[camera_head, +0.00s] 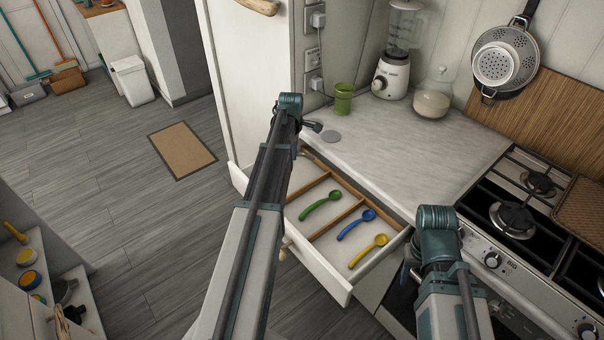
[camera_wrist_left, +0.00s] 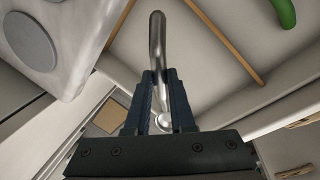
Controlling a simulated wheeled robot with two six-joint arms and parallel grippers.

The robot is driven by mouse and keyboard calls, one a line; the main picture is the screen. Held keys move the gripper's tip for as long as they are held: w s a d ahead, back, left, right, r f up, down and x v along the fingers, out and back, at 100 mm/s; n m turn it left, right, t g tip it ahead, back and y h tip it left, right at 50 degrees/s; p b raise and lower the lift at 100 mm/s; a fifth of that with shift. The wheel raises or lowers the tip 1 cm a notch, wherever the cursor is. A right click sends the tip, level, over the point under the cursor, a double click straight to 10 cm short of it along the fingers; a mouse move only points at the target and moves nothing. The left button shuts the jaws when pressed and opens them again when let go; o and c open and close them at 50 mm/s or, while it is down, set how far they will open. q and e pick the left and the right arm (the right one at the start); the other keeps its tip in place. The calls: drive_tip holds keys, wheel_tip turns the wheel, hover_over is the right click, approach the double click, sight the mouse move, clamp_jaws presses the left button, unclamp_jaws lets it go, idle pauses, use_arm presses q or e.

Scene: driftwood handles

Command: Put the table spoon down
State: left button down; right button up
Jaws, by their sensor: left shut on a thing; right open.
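My left gripper (camera_head: 312,126) is above the far left end of the open drawer (camera_head: 337,288), close to the counter edge. In the left wrist view its fingers (camera_wrist_left: 160,85) are shut on a shiny metal table spoon (camera_wrist_left: 157,35). The spoon's curved end points up in that view, over the drawer's inside; I cannot tell whether it touches the drawer. The spoon is not clearly visible in the head view. My right gripper (camera_head: 410,262) is at the drawer's right end, mostly hidden behind its own wrist; little of its open jaws shows.
Wooden dividers split the drawer; green (camera_head: 322,204), blue (camera_head: 357,223) and yellow (camera_head: 369,250) spoons lie in it. The countertop (camera_head: 385,150) behind holds a grey disc (camera_head: 331,136), a green cup (camera_head: 344,98), a blender (camera_head: 396,65) and a glass jar (camera_head: 432,102). A stove (camera_head: 515,215) stands right.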

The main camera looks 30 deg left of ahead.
use_arm(q)
wheel_tip(320, 180, down, 8)
drive_tip(key=b, duration=0.6)
drive_tip(key=shift+b, duration=0.35)
drive_tip(key=shift+w+r, duration=0.1)
drive_tip(key=shift+w+d, duration=0.15)
drive_tip(key=shift+w, duration=0.2)
drive_tip(key=w, duration=0.1)
drive_tip(key=w+d, duration=0.1)
drive_tip(key=w, duration=0.1)
drive_tip(key=shift+d+f, duration=0.15)
drive_tip(key=shift+f, duration=0.25)
drive_tip(key=shift+f+b, duration=0.35)
drive_tip(key=shift+b, duration=0.25)
drive_tip(key=shift+s+r, duration=0.1)
